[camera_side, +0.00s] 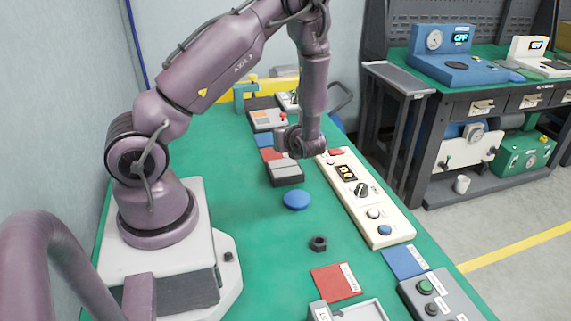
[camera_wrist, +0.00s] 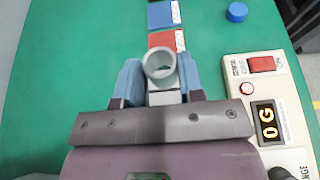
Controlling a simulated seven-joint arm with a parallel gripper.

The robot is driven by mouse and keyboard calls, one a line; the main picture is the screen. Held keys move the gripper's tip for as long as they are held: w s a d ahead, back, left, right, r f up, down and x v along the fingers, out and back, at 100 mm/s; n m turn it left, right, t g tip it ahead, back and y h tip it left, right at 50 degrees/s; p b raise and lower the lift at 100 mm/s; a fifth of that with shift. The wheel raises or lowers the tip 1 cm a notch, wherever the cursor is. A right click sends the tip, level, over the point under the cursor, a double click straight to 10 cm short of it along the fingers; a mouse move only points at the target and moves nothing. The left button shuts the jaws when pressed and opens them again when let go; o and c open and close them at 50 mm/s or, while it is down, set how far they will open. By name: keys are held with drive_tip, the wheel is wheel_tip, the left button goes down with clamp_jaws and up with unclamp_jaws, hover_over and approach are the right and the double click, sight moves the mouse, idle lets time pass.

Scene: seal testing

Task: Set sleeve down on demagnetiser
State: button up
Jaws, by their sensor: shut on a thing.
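The sleeve is a short grey tube (camera_wrist: 163,82). It sits between the two blue fingers of my gripper (camera_wrist: 159,78), which are shut on it. Its round open end faces the wrist camera. In the side view my gripper (camera_side: 300,143) hangs above the far half of the green bench, and the sleeve cannot be made out there. A low grey block (camera_side: 285,173) lies just below and beside my gripper. The cream unit (camera_side: 368,200) with a lit "0 G" display (camera_wrist: 267,119) stands right of my gripper. I cannot tell for sure which of these is the demagnetiser.
A blue disc (camera_side: 297,199) and a dark nut (camera_side: 318,243) lie on the bench nearer the side camera. A red card (camera_wrist: 165,39) and a blue card (camera_wrist: 163,15) lie beyond the sleeve. The green surface on the left is clear.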

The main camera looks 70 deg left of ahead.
drive_tip(key=shift+f, duration=3.4)
drive_tip(key=shift+f, duration=0.2)
drive_tip(key=o, duration=1)
drive_tip(key=shift+r, duration=0.1)
drive_tip(key=shift+d+r, duration=0.15)
drive_tip(key=shift+d, duration=0.1)
drive_tip(key=v, duration=1.1)
drive_tip(key=s+d+r+n+t+h, duration=0.2)
drive_tip(key=s+d+r+n+h, duration=0.1)
drive_tip(key=r+n, duration=0.3)
drive_tip(key=s+d+r+n+t+h, duration=0.1)
drive_tip(key=s+d+r+n+h, duration=0.2)
drive_tip(key=d+r+n+h, duration=0.3)
drive_tip(key=s+d+r+n+t+h, duration=0.2)
drive_tip(key=s+d+r+n+h, duration=0.1)
drive_tip(key=r, duration=1)
drive_tip(key=shift+s+d+r+n+t+h, duration=0.15)
drive_tip(key=shift+d+n+h, duration=0.2)
drive_tip(key=shift+d+n, duration=0.35)
drive_tip(key=shift+s+d+r+n+t+h, duration=0.15)
drive_tip(key=shift+d+n+h, duration=0.2)
drive_tip(key=shift+d+n, duration=0.35)
